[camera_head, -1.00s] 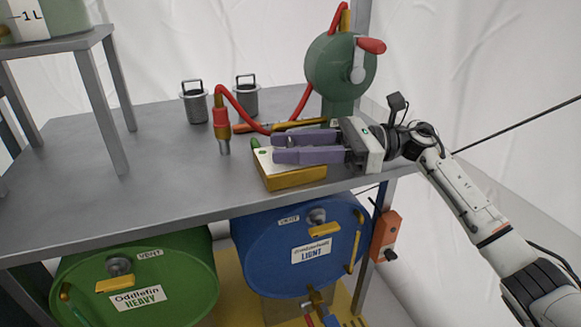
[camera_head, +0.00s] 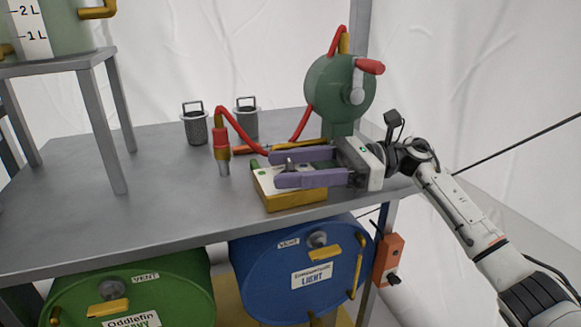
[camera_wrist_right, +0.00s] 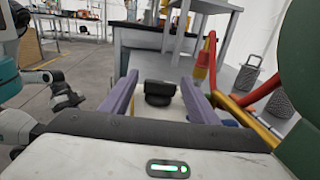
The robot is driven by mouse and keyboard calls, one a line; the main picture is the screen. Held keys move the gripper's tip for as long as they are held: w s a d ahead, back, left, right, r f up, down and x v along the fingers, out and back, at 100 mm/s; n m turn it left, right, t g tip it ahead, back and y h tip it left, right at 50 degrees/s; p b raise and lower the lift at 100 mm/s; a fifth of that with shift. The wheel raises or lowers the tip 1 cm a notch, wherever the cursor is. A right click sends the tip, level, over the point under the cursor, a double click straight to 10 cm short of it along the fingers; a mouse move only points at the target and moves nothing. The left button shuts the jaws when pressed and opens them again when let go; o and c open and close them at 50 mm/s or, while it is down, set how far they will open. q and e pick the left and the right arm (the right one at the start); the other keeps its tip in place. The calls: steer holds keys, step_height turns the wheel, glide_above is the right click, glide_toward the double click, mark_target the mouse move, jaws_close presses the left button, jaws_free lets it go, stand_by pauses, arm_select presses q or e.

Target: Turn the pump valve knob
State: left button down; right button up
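A dark, short knob (camera_head: 289,164) stands on a yellow box with a white top (camera_head: 290,199) at the front edge of the grey table. It also shows as a black knob in the right wrist view (camera_wrist_right: 158,88). My right gripper (camera_head: 274,169) is open, with one purple finger on each side of the knob. The right wrist view shows gaps between the knob and both fingers. Part of the box top is hidden by the fingers. In the right wrist view, a dark hand-like part (camera_wrist_right: 64,96) of my left arm shows, too small to tell its state.
A green round pump (camera_head: 338,90) with a red-handled crank stands behind my right gripper. A red hose (camera_head: 238,127) and two mesh canisters (camera_head: 195,125) are on the table (camera_head: 150,165). Green and blue drums (camera_head: 290,270) sit below. The table's left middle is clear.

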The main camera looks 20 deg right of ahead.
steer(key=d, duration=0.3)
steer(key=s+d, duration=0.1)
steer(key=d, duration=0.2)
steer(key=d+p, duration=0.1)
steer(key=d, duration=0.2)
steer(key=shift+s+d, duration=0.15)
steer(key=shift+d, duration=0.1)
arm_select(q)
steer(key=shift+s+a+f+g+y, duration=0.25)
steer(key=shift+a+f+g+y, duration=0.1)
steer(key=shift+f, duration=0.25)
arm_select(e)
steer(key=shift+s+d, duration=0.1)
steer(key=shift+d, duration=0.25)
